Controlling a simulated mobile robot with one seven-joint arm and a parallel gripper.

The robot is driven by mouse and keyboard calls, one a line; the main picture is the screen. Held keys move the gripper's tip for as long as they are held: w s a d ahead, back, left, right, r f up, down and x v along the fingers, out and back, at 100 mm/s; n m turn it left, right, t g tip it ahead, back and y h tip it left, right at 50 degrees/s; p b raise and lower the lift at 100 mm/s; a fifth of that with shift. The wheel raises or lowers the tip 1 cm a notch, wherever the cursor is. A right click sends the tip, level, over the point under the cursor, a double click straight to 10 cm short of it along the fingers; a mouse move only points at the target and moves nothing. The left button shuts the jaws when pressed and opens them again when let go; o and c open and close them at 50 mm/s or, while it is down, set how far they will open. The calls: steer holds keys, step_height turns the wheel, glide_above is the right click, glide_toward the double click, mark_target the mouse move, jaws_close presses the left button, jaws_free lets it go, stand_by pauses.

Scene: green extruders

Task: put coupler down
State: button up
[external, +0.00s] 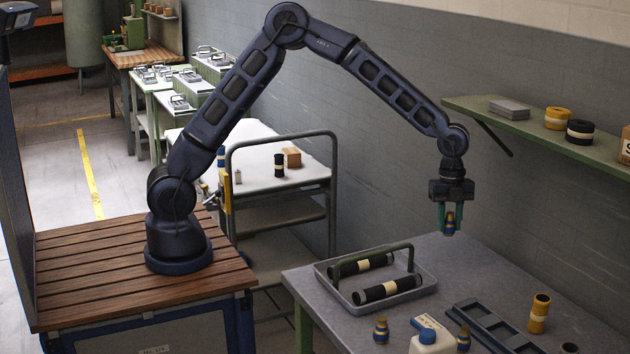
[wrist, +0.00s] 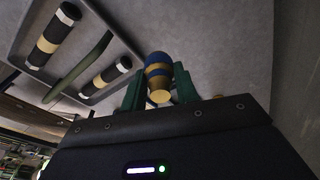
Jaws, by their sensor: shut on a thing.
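My gripper (external: 449,218) hangs over the grey table, with green fingers pointing down. It is shut on a coupler (external: 450,225), a small blue and brass-yellow piece, held above the tabletop and apart from it. In the wrist view the coupler (wrist: 158,75) sits between the green fingers (wrist: 160,90), with the table surface behind it.
A grey tray (external: 345,299) with a hoop handle holds two black cylinders with cream bands; it also shows in the wrist view (wrist: 22,20). A dark slotted rack (external: 490,328), a white bottle (external: 432,342) and a yellow cylinder (external: 540,313) stand at the front. The table's back is clear.

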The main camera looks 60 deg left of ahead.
step_height(320, 180, down, 12)
steer(key=shift+f, duration=0.1)
stand_by(0.5)
steer(key=o, duration=1.1)
